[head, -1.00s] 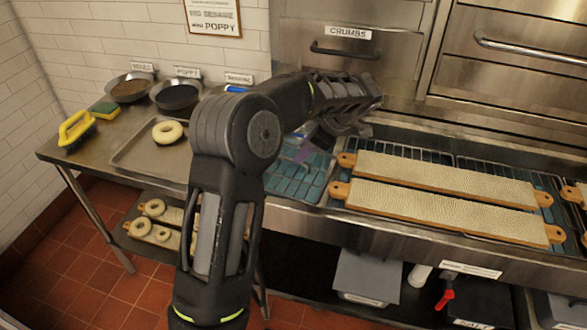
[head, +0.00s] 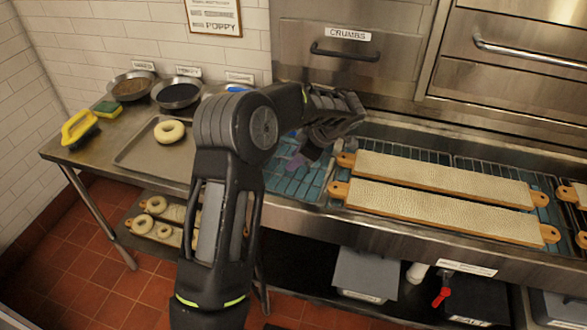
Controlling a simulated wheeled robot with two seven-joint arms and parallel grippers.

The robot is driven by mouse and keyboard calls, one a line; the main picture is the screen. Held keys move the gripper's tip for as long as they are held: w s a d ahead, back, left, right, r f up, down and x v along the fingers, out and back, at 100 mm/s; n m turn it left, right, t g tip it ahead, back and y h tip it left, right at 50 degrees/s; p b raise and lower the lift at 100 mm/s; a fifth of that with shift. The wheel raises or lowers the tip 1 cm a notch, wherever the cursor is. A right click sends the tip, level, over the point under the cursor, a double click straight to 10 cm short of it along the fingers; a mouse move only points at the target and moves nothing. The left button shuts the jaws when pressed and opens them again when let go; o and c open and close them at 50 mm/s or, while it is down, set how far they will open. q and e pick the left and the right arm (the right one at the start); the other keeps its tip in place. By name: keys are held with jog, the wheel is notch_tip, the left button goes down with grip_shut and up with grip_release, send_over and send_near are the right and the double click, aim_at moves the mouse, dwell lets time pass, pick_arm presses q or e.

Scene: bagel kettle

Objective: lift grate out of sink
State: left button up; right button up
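The sink (head: 300,204) is a long steel trough along the counter at the right. A wire grate (head: 285,184) lies across its left end, over blue-green water. More grate (head: 428,152) shows behind the boards. My own forearm and wrist cover part of the gripper and the grate. I cannot tell whether the fingers are open or touch the wires. My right gripper is not in view.
Two long cloth-covered boards (head: 445,178) (head: 440,212) rest across the sink, right of my gripper. A tray (head: 140,157) with a bagel (head: 170,132) and topping bowls (head: 178,95) stand on the left table. A drawer front labelled CRUMBS (head: 345,55) rises behind the sink.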

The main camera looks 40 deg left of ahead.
pick_arm(q)
jog(key=shift+c, duration=0.4)
grip_shut()
dwell(1.0)
